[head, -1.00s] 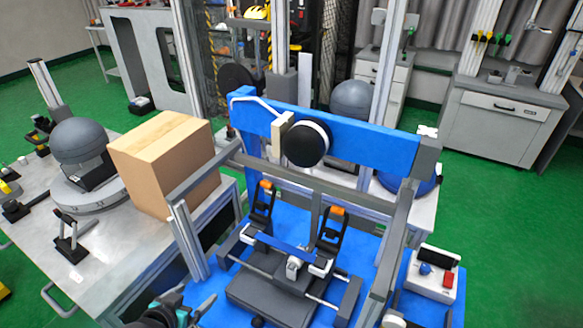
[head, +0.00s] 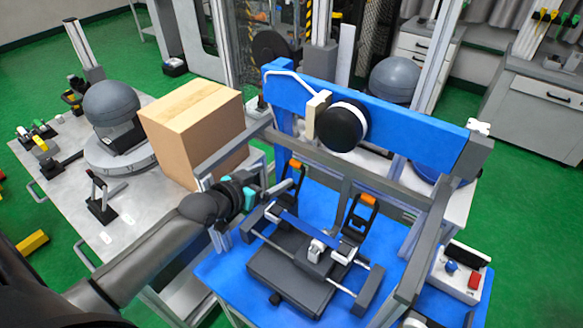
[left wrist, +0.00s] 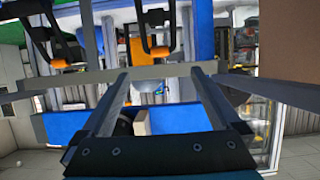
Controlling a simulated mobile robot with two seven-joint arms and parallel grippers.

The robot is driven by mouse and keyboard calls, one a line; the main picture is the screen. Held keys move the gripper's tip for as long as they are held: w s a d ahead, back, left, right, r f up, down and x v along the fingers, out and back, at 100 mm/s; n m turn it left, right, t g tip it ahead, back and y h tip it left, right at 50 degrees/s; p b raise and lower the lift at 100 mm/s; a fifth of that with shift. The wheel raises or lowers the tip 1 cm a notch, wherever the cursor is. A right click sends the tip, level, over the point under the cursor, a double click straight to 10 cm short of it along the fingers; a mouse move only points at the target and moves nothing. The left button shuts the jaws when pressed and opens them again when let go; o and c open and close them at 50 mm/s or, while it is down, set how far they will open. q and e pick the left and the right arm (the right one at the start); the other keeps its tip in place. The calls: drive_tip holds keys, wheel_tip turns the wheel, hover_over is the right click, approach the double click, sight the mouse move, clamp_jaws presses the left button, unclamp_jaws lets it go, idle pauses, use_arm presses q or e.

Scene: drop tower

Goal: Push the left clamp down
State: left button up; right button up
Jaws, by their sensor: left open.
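The left clamp (head: 291,186) is a black toggle clamp with an orange-tipped handle standing up on the blue fixture. The right clamp (head: 358,213) looks alike and also stands upright. My left gripper (head: 284,187) is beside the left clamp, on its left, at about the height of its handle. In the left wrist view, the open gripper (left wrist: 162,78) points at the left clamp's orange tip (left wrist: 139,50), which shows beyond and between the fingers. Whether a finger touches the clamp cannot be told. My right gripper is not in view.
A grey metal frame bar crosses near the gripper, below a blue beam (head: 400,130) carrying a black round weight (head: 341,126). A cardboard box (head: 192,130) stands left of the frame. A control box (head: 460,272) with a red button sits at the right.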

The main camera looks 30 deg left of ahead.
sight(295, 165)
use_arm(q)
drive_tip(key=b+x, duration=0.2)
drive_tip(key=x, duration=0.7)
drive_tip(key=shift+w+f+b, duration=0.2)
drive_tip(key=shift+w+b, duration=0.15)
drive_tip(key=shift+c, duration=0.4)
clamp_jaws()
